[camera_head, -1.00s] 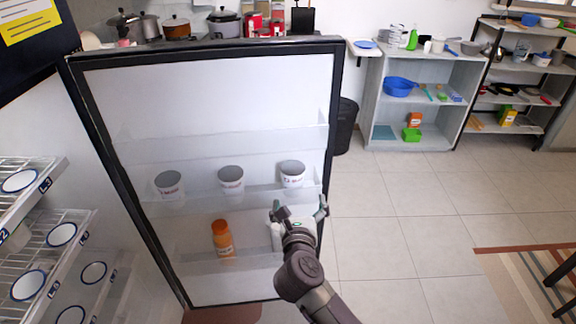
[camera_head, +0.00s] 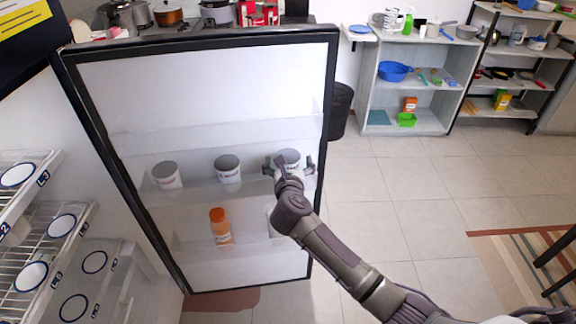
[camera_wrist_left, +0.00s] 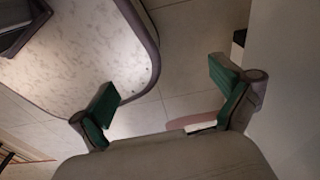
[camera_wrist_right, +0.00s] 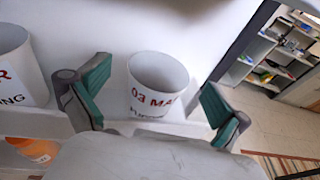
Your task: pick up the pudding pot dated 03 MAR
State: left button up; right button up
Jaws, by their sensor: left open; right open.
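Three white pots with grey tops stand in a row on the fridge door's shelf. The right-hand pot (camera_head: 287,157) is partly covered by my right gripper (camera_head: 289,168). In the right wrist view this pot (camera_wrist_right: 157,88) shows red print "03 MA…" and part of the word "PUDDING". There my right gripper (camera_wrist_right: 152,98) is open, with a green-padded finger on each side of the pot and a gap visible. The middle pot (camera_head: 228,169) and left pot (camera_head: 166,175) stand apart from it; their print is unreadable here. My left gripper (camera_wrist_left: 165,105) is open and empty in the left wrist view.
The open fridge door (camera_head: 200,95) carries the shelf. An orange bottle (camera_head: 220,227) stands on the lower door shelf. Wire racks with round markers (camera_head: 31,276) are at left. A black bin (camera_head: 340,110) stands behind the door.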

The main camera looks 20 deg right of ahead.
jog(key=shift+x, duration=1.45)
jog(key=c, duration=1.4)
jog(key=shift+o, duration=0.2)
jog(key=shift+s, duration=0.1)
jog(key=shift+s+r, duration=0.1)
jog(key=shift+r, duration=0.2)
notch_tip(320, 180, up, 6)
jog(key=shift+a+r+b, duration=0.1)
jog(key=shift+b, duration=0.2)
jog(key=d+f+b+v, duration=0.1)
jog(key=v, duration=0.8)
jog(key=s+d+f+b+v, duration=0.1)
jog(key=f+b+v, duration=0.1)
jog(key=v, duration=0.8)
jog(key=shift+s+d+f, duration=0.2)
jog(key=shift+s+d, duration=0.05)
jog(key=shift+s, duration=0.05)
